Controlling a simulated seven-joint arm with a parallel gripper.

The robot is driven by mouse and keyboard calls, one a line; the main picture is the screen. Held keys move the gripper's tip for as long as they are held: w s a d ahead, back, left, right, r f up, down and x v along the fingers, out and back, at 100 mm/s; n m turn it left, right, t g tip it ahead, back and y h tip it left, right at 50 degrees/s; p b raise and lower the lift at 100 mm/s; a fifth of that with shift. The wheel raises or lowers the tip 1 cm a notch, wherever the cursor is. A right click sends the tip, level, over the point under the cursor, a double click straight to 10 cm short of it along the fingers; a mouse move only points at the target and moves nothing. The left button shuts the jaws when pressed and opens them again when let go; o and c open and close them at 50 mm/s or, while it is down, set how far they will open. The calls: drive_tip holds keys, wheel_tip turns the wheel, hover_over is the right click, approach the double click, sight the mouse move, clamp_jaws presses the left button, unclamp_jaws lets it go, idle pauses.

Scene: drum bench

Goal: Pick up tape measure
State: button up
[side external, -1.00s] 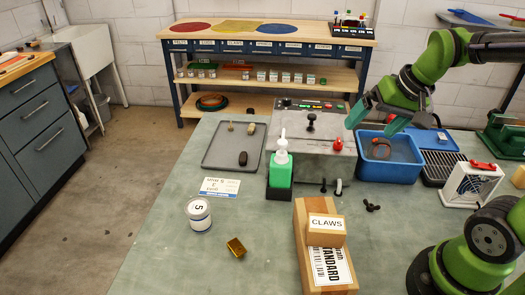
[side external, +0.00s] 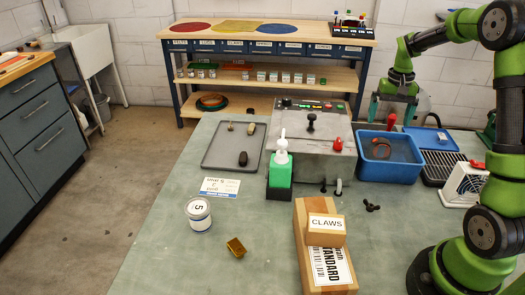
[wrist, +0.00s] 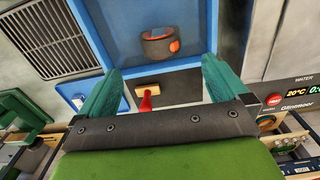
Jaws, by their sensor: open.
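The tape measure appears to be the dark round case with orange parts (side external: 381,150) lying in the blue tub (side external: 364,165). It also shows in the wrist view (wrist: 156,47), upper middle, inside the blue tub (wrist: 110,35). My gripper (side external: 392,114) is open and empty, its teal fingers pointing down above and behind the tub. In the wrist view the two fingertips (wrist: 162,68) are wide apart, and the tape measure shows beyond them, apart from both.
A red-handled tool (wrist: 147,101) shows between my fingers in the wrist view, beside the tub. A grey machine (side external: 312,135) with a red knob stands left of the tub.

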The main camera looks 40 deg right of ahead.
sight(382, 139)
wheel_tip(382, 139, down, 12)
drive_tip(key=shift+w+d+r, duration=0.1)
drive_tip(key=shift+d+r, duration=0.05)
drive_tip(key=shift+r, duration=0.1)
idle(0.3)
drive_tip(key=c, duration=1.2)
